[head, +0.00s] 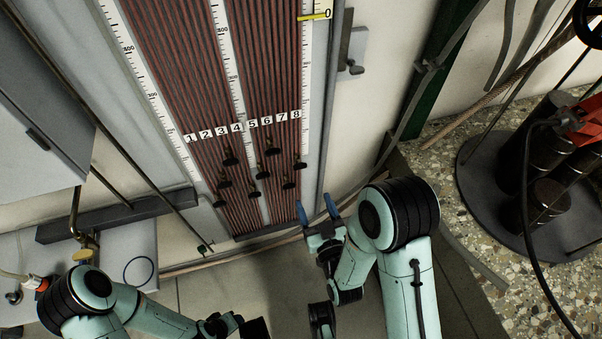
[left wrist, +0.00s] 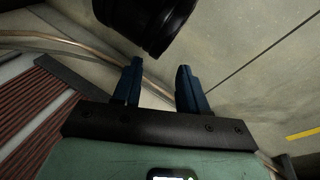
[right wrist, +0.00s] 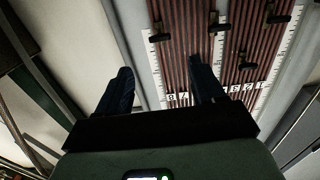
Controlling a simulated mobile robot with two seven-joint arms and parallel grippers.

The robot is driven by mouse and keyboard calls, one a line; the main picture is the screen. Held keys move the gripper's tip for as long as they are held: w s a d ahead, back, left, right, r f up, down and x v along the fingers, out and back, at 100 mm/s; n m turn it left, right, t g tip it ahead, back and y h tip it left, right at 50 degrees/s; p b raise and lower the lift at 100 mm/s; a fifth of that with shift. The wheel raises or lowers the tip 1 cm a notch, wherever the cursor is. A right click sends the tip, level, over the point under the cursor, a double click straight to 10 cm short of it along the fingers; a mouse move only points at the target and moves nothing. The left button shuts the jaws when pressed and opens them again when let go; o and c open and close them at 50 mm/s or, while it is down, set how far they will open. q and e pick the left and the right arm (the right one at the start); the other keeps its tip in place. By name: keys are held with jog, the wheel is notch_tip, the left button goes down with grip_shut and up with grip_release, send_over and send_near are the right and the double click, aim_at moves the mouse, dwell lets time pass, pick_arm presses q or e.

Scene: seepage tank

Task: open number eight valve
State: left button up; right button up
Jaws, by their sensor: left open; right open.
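The tube panel (head: 176,70) has labels 1 to 8 with several small black valves below them. The valve under label 8 (head: 296,114) is the rightmost one, the number eight valve (head: 300,162). In the right wrist view it appears as the leftmost black handle (right wrist: 160,36). My right gripper (head: 317,208) is open and empty, below and slightly right of that valve, apart from it. Its fingers (right wrist: 163,82) point toward the panel's side edge. My left gripper (left wrist: 158,68) is open and empty, low over the floor; the head view shows it only partly at the bottom edge.
A dark round stand with cylinders (head: 540,215) and a red clamp (head: 582,122) stands on the speckled ledge at right. A green post (head: 432,75) and loose hoses are near my right arm. A grey cabinet (head: 40,120) stands at left. Floor below the panel is clear.

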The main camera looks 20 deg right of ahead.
aim_at(301, 168)
pick_arm(q)
notch_tip(301, 168, down, 6)
jog(key=s+a+b, duration=0.1)
jog(key=a+b, duration=0.1)
jog(key=b, duration=0.1)
jog(key=shift+a+f+g+y+b, duration=0.15)
jog(key=shift+a+g+y+b, duration=0.1)
jog(key=shift+g+y+b, duration=0.1)
pick_arm(e)
jog(key=w, duration=1.1)
jog(key=shift+w+a, duration=0.15)
jog(key=shift+w, duration=0.2)
jog(key=c, duration=1.1)
